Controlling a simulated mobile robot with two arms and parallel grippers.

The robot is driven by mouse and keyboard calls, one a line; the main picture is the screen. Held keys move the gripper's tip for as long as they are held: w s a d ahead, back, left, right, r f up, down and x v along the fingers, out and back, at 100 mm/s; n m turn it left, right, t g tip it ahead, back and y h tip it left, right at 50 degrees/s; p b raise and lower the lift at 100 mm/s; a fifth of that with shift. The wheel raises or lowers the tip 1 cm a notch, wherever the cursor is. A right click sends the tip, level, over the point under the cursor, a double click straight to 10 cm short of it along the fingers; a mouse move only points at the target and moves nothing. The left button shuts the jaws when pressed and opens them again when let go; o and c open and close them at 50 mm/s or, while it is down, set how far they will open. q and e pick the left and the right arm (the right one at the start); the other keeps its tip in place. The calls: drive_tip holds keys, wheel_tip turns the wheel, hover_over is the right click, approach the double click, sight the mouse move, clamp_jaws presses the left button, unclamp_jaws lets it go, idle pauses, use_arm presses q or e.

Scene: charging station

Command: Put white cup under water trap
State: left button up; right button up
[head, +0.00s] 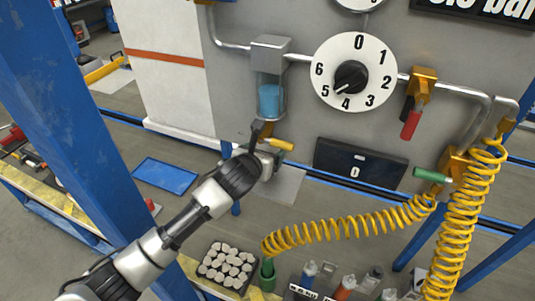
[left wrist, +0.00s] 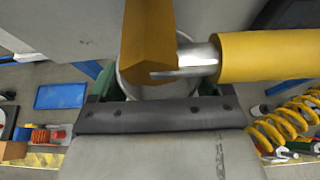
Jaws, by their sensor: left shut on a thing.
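The water trap (head: 270,95) is a clear bowl holding blue liquid under a grey metal block on the panel. A brass drain valve with a yellow handle (head: 280,144) hangs below it. My left gripper (head: 268,162) is just under this valve. In the left wrist view, my gripper is shut on the white cup (left wrist: 150,92), whose round rim shows partly behind the brass valve body (left wrist: 148,35) and yellow handle (left wrist: 265,56). The cup appears directly below the valve; whether they touch, I cannot tell. In the head view the cup is mostly hidden. My right gripper is not in view.
A dial (head: 352,75) and a red-handled valve (head: 411,124) are right of the trap. Coiled yellow hoses (head: 345,222) hang at the right. A blue post (head: 75,110) stands left. A tray of several pale pieces (head: 225,268) lies below my arm.

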use_arm(q)
drive_tip(key=shift+w+d, duration=0.3)
drive_tip(key=shift+w, duration=0.35)
drive_tip(key=shift+w+d, duration=0.3)
drive_tip(key=shift+w, duration=0.3)
drive_tip(key=shift+f+p, duration=0.6)
drive_tip(key=shift+f, duration=1.15)
drive_tip(key=shift+f, duration=0.1)
drive_tip(key=o, duration=0.8)
drive_tip(key=shift+o, duration=0.2)
drive_tip(key=shift+r, duration=0.2)
drive_tip(key=v, duration=1.2)
drive_tip(key=shift+b, duration=0.45)
drive_tip(key=shift+a+f, duration=0.1)
drive_tip(key=shift+f, duration=0.1)
